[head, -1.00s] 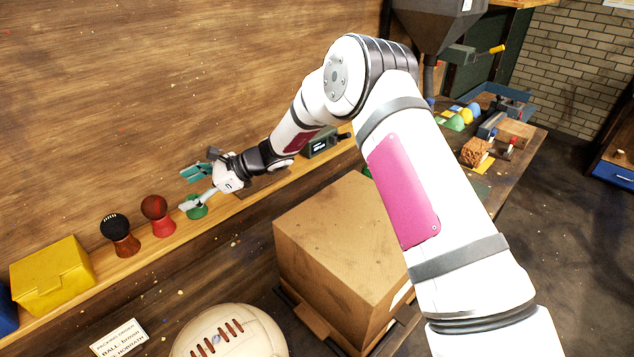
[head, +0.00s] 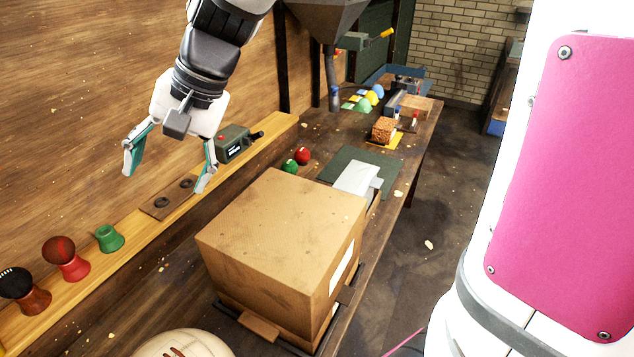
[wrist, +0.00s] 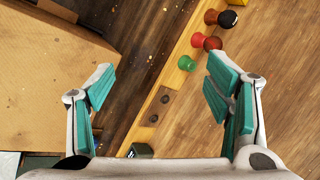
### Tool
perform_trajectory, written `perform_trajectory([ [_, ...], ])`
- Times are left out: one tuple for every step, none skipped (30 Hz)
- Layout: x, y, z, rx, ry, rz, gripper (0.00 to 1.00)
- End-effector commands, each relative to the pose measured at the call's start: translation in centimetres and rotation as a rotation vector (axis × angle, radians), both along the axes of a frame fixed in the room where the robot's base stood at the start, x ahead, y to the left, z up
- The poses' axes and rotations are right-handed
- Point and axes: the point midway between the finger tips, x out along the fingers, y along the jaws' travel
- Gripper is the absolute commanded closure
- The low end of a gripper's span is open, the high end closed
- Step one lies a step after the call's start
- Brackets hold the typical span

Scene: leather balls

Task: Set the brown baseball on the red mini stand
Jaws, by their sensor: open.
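A reddish-brown ball (head: 59,249), which I take for the brown baseball, sits on top of the red mini stand (head: 75,268) on the wooden ledge. In the wrist view the ball (wrist: 212,43) and the red stand (wrist: 197,40) appear together at upper right. The ball's stitching is too small to make out. My gripper (head: 168,178) is open and empty, raised above the ledge to the right of the stands, apart from them. In the wrist view nothing lies between the fingers (wrist: 158,88) except ledge and table far below.
An empty green stand (head: 109,238) and a brown stand (head: 35,301) with a black ball (head: 15,283) flank the red stand. A dark plate with holes (head: 167,199) lies on the ledge. A large cardboard box (head: 285,225) stands at centre. Small red (head: 303,156) and green (head: 289,167) balls lie behind it.

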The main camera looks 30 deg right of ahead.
Motion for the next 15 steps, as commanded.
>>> perform_trajectory([
  [-1.7,-1.4,0.9,-0.049,-0.046,0.024,0.28],
  [-2.6,-2.3,1.2,-0.080,-0.070,0.041,0.28],
  [-3.8,-3.5,1.6,-0.121,-0.101,0.062,0.28],
  [-4.8,-4.3,1.9,-0.152,-0.123,0.079,0.28],
  [-5.7,-5.2,2.1,-0.183,-0.146,0.095,0.28],
  [-7.0,-6.3,2.4,-0.224,-0.173,0.114,0.28],
  [-7.9,-7.1,2.5,-0.256,-0.195,0.129,0.28],
  [-8.9,-8.0,2.6,-0.286,-0.215,0.143,0.28],
  [-10.1,-9.1,2.7,-0.328,-0.240,0.163,0.28],
  [-11.0,-9.9,2.8,-0.359,-0.259,0.175,0.28],
  [-11.9,-10.6,2.9,-0.389,-0.277,0.188,0.28],
  [-13.0,-11.6,2.8,-0.427,-0.298,0.205,0.28],
  [-13.7,-12.3,2.8,-0.453,-0.312,0.215,0.28],
  [-14.4,-12.9,2.7,-0.479,-0.326,0.227,0.28],
  [-15.3,-13.7,2.7,-0.510,-0.341,0.239,0.28],
])
